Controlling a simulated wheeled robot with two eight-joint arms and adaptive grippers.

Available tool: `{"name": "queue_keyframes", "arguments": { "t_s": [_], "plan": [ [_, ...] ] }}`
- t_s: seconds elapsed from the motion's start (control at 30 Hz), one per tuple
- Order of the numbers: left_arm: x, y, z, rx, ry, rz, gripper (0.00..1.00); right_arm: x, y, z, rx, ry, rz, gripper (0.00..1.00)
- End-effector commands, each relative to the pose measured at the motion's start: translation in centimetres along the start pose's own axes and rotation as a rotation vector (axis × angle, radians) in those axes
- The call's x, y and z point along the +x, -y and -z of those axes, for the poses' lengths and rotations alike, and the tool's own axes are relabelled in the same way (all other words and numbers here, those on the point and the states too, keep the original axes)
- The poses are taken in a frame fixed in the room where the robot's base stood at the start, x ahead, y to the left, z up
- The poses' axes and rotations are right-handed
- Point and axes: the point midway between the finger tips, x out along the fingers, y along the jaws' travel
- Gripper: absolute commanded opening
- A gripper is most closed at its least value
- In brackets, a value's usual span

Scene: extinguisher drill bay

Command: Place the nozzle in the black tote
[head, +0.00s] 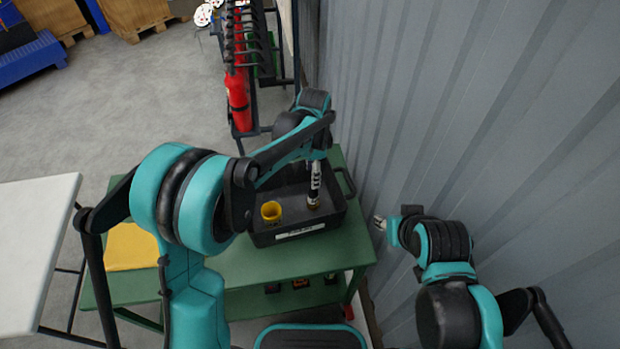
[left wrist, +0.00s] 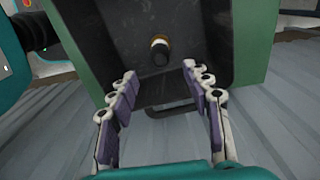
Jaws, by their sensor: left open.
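The black tote (head: 286,238) sits on the green table, with a white label on its near wall. It also shows in the left wrist view (left wrist: 120,45). The nozzle (left wrist: 160,50), dark with a pale and brass-coloured band, is inside the tote in that view, beyond my open fingers and apart from them. In the head view it shows as a small dark and brass piece (head: 313,204) just below my left gripper (head: 315,186). My left gripper points down over the tote, open and empty. My right gripper (head: 380,222) is beside the grey wall; its fingers are too small to read.
A yellow cloth (head: 130,247) lies on the left of the green table (head: 235,265). The corrugated wall (head: 450,110) closes the right side. A rack with a red extinguisher (head: 238,95) stands behind.

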Motion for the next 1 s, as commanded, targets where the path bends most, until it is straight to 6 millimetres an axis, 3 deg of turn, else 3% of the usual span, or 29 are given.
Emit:
{"name": "queue_keyframes", "arguments": {
  "t_s": [0.23,0.37,0.53,0.7,0.83,1.0],
  "plan": [
    [-0.8,-0.1,-0.3,-0.012,-0.003,0.005,0.49,-0.1,0.0,0.1,0.000,0.000,0.000,0.38],
    [-2.8,-0.7,-2.2,-0.103,-0.025,0.039,0.49,-0.1,0.0,0.1,0.000,0.000,0.000,0.38],
    [-7.1,-3.1,-7.0,-0.351,-0.095,0.130,0.49,-0.1,0.0,0.1,0.000,0.000,0.000,0.38],
    [-10.1,-6.6,-12.0,-0.625,-0.189,0.223,0.49,-0.1,0.0,0.1,0.000,0.000,0.000,0.38],
    [-11.1,-9.6,-15.5,-0.830,-0.273,0.289,0.49,-0.1,0.0,0.1,0.000,0.000,0.000,0.38],
    [-10.8,-13.3,-19.1,-1.077,-0.391,0.360,0.49,-0.1,0.0,0.1,0.000,0.000,0.000,0.38]
  ]
}}
